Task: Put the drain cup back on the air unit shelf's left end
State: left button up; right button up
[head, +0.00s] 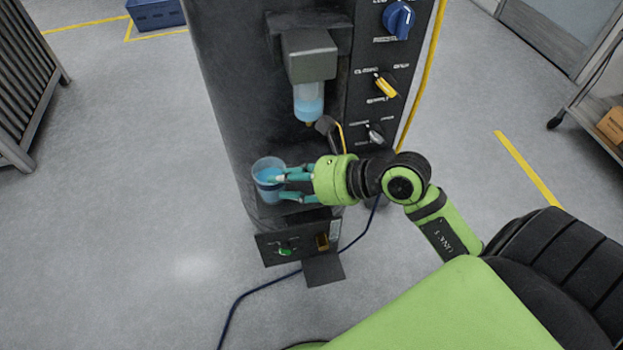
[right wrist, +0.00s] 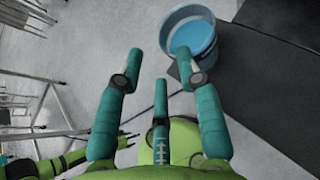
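The drain cup (head: 266,186), a translucent cup with blue liquid, is upright at the left end of the dark air unit shelf (head: 297,212). In the right wrist view the cup (right wrist: 193,38) is beyond the fingers, at the edge of the dark shelf surface (right wrist: 270,75). My right gripper (head: 281,188) is open beside the cup, on its right in the head view. In the right wrist view its teal fingers (right wrist: 159,75) are spread with nothing between them. One fingertip overlaps the cup; whether it touches is unclear. A green arm part, likely my left, shows at lower left there.
A filter bowl (head: 308,103) with blue liquid hangs above the shelf. Knobs, including a blue one (head: 399,19) and a yellow one (head: 386,86), are on the panel to the right. A dark cable (head: 262,287) lies on the floor.

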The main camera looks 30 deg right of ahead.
jog(key=p+v, duration=0.1)
jog(key=v, duration=0.5)
jog(key=shift+s+d, duration=0.1)
jog(key=shift+s, duration=0.05)
dwell(0.3)
